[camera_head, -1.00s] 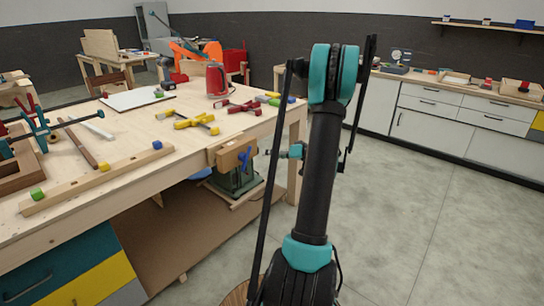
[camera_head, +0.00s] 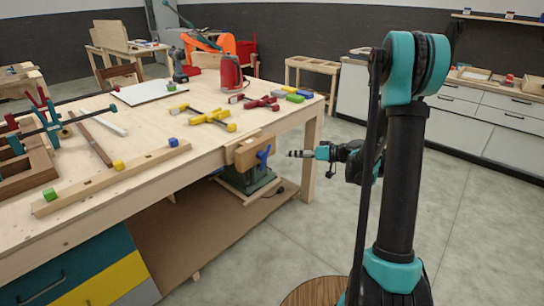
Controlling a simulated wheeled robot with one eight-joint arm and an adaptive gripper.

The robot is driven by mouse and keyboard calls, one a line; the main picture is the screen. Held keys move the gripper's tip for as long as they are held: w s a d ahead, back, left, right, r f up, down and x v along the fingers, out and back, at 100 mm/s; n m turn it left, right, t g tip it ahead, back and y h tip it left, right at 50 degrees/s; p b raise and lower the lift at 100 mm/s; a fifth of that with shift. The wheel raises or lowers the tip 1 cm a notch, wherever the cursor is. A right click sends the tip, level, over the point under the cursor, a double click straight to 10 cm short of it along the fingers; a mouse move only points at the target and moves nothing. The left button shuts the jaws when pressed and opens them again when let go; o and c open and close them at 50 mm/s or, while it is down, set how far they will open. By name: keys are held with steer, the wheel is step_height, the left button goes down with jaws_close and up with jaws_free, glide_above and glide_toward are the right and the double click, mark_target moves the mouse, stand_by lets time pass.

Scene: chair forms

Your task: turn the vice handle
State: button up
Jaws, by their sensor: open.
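The wooden vice (camera_head: 246,150) is mounted on the front edge of the workbench, near its right end. Its blue handle (camera_head: 263,156) sticks out from the vice's front face and stands at a steep slant. My gripper (camera_head: 298,154) is open and empty in front of the handle, to its right in the picture, at about the same height. A gap shows between the fingertips and the handle. My arm's upper links stand at the right of the view and hide part of the wrist.
The workbench top (camera_head: 150,137) holds yellow clamps (camera_head: 211,117), red clamps (camera_head: 262,103), a red can (camera_head: 231,74) and a long wooden bar (camera_head: 110,177). A green machine (camera_head: 246,182) sits below the vice. A round wooden top (camera_head: 314,291) stands at the bottom. Open floor lies right of the bench.

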mark_target(267, 157)
steer(key=x, duration=1.5)
steer(key=c, duration=1.1)
steer(key=shift+d+f+m+g+y, duration=0.15)
steer(key=shift+m+g+y, duration=0.35)
steer(key=shift+m, duration=0.7)
steer(key=shift+c, duration=0.2)
steer(key=o, duration=1.1)
steer(key=shift+o, duration=0.2)
steer(key=v, duration=1.2)
